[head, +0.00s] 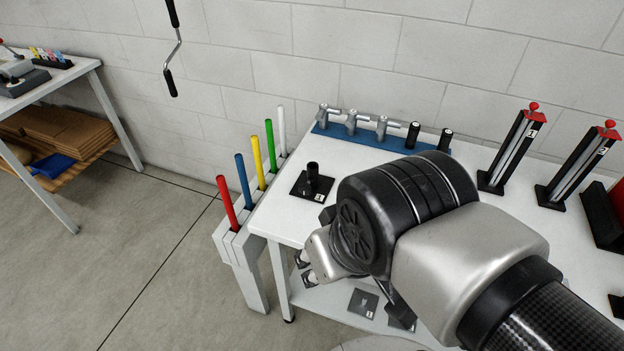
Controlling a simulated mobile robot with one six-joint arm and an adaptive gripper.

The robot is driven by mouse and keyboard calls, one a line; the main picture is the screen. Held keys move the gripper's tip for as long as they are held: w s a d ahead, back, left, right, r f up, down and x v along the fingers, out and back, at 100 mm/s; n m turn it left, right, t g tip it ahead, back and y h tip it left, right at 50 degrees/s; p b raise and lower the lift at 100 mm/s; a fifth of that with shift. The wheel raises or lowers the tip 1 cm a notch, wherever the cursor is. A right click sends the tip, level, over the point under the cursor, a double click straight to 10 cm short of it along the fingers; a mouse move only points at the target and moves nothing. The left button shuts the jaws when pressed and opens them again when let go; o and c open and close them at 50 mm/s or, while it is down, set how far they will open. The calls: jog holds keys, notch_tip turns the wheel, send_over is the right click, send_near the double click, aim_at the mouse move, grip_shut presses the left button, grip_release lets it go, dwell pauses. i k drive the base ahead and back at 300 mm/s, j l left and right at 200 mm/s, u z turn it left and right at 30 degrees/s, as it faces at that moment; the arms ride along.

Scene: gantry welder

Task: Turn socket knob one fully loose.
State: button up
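A black upright socket (313,176) stands on a dark square plate with a small white number tag, near the left end of the white table (268,215). My arm reaches in from the lower right. My gripper (318,256) is at the arm's end by the table's left front edge, below and in front of the socket in the picture.
Coloured rods (241,178) stand in a white rack left of the table. A blue rack (350,137) of grey and black handled tools lies at the back. Two red-topped posts (511,150) stand at right. Numbered plates (363,303) lie lower down, beneath the tabletop.

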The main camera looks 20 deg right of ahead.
aim_at(306, 188)
jog(key=i+j+z, duration=0.25)
jog(key=i+z, duration=0.2)
jog(key=i+j+z, duration=0.25)
jog(key=z, duration=0.2)
